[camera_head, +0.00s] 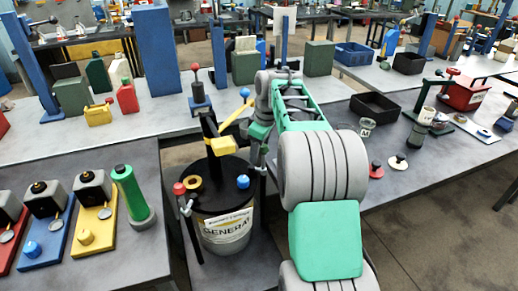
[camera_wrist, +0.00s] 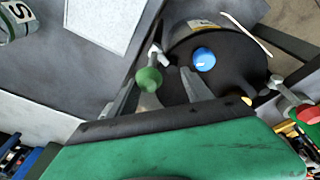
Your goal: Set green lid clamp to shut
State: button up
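The green lid clamp's round green knob (camera_wrist: 149,80) shows in the wrist view, beside the dark lid (camera_wrist: 235,75) of the drum. A pale metal part of the clamp is at the lid's rim; I cannot tell whether the clamp is open or shut. My gripper (camera_wrist: 161,77) is open, its two grey fingers either side of the knob as seen from the wrist; contact is unclear.
A blue cap (camera_wrist: 204,59) sits on the lid. A yellow lever (camera_head: 232,137) stands above the drum's back. The left table (camera_head: 95,270) holds colored stands and a green cylinder (camera_head: 126,188). The right table (camera_head: 400,185) holds a black bin (camera_head: 375,107) and small parts.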

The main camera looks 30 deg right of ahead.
jog(key=shift+d+r, duration=0.15)
jog(key=shift+r, duration=0.05)
jog(key=shift+r, duration=0.25)
jog(key=v, duration=0.7)
jog(key=shift+s+p, duration=0.15)
jog(key=shift+p, duration=0.3)
jog(key=shift+r, duration=0.1)
